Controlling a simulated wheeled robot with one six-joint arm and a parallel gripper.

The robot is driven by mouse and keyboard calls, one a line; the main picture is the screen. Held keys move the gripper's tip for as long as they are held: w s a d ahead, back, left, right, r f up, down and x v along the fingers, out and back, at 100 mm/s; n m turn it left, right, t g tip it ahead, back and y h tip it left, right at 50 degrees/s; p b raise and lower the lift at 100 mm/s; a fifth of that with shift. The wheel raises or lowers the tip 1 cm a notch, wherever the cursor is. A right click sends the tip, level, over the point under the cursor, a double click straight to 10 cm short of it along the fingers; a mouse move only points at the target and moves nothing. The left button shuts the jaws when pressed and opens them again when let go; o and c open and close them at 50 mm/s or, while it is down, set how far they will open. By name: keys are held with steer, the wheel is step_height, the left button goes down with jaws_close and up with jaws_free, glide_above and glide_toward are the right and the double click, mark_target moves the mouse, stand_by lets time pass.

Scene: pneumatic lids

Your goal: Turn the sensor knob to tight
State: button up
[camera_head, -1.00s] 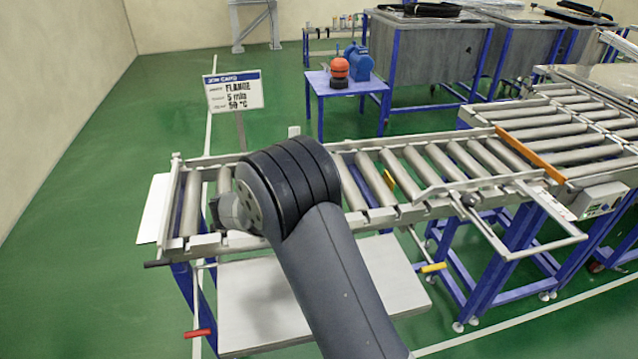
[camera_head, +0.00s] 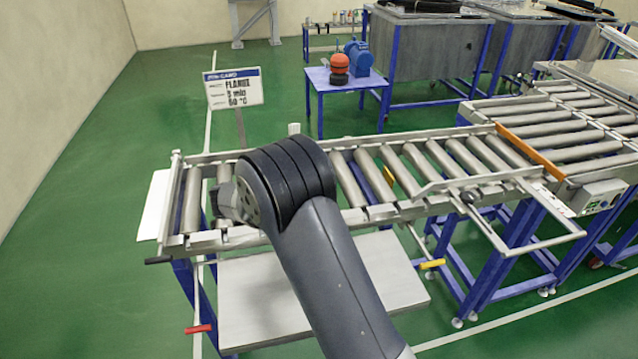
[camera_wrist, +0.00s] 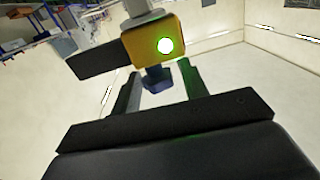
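In the wrist view a yellow sensor box (camera_wrist: 148,46) with a lit green round light hangs at the top middle. A dark blue knob (camera_wrist: 157,79) sticks out below it, toward my gripper. My gripper (camera_wrist: 158,69) is open, with one dark finger on each side of the knob. A gap shows between the knob and each finger; whether the fingertips reach fully around it is hard to tell. In the head view my arm covers the gripper, and the sensor box and knob are not seen there.
A roller conveyor (camera_head: 193,205) runs across behind my arm, with a grey shelf (camera_head: 260,310) below. A blue table (camera_head: 335,82) holds a red-black stack and a blue device. Green floor is free at left.

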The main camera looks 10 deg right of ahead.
steer(key=shift+o, duration=0.4)
steer(key=shift+a, duration=0.15)
steer(key=a+b, duration=0.2)
steer(key=a, duration=0.8)
steer(key=shift+s+a+r, duration=0.15)
steer(key=shift+s+a, duration=0.1)
steer(key=shift+s, duration=0.2)
steer(key=d, duration=0.3)
steer(key=d+p, duration=0.1)
steer(key=d, duration=0.3)
steer(key=d+p, duration=0.1)
steer(key=d, duration=0.3)
steer(key=shift+w, duration=0.4)
steer(key=shift+a+f+n+t, duration=0.1)
steer(key=shift+f+n+t, duration=0.1)
steer(key=shift+n+t, duration=0.1)
